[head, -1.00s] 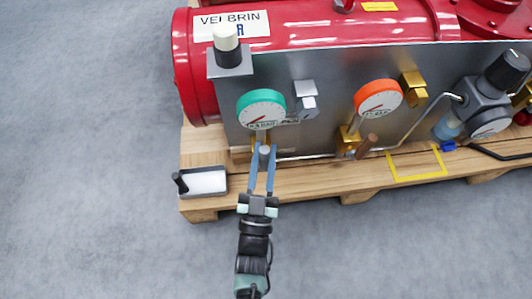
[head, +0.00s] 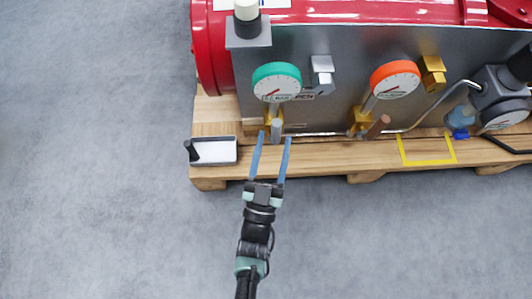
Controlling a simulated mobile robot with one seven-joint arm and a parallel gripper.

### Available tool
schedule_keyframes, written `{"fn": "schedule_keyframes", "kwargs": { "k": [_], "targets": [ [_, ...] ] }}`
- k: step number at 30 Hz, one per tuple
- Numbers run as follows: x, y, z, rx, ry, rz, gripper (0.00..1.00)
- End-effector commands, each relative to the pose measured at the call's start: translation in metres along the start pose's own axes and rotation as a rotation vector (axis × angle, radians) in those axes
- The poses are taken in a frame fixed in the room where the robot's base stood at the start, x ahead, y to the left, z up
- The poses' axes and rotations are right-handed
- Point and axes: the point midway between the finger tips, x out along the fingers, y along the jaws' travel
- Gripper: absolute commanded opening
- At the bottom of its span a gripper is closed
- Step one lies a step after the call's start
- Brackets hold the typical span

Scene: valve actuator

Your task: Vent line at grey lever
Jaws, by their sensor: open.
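The grey lever (head: 277,130) sits on a brass valve below the green-rimmed gauge (head: 277,83), at the lower left of the grey panel. My gripper (head: 275,138) is open. Its two blue fingers reach up toward the lever, one on the left and one on the right of its end. From this view I cannot tell whether either finger touches it. The gauge's red needle points to the lower left. A brown lever (head: 378,126) sits on a second brass valve below the orange-rimmed gauge (head: 395,80).
A wooden pallet (head: 330,160) carries the panel and red cylinder (head: 345,10). A yellow outlined square (head: 427,149) lies right. The grey floor in front is clear.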

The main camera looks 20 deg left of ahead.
Motion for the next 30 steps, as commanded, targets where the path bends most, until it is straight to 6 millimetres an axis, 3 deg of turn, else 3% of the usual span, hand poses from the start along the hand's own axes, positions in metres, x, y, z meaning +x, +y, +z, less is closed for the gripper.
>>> {"fn": "schedule_keyframes", "kwargs": {
  "k": [6,12,18,30],
  "targets": [
    [-0.050,0.000,-0.001,-0.001,-0.005,-0.002,0.57],
    [-0.082,0.000,0.000,-0.001,-0.002,-0.002,0.57],
    [-0.093,0.000,0.000,-0.001,0.000,-0.002,0.57],
    [-0.093,0.000,0.000,-0.001,0.000,-0.002,0.57]
  ]
}}
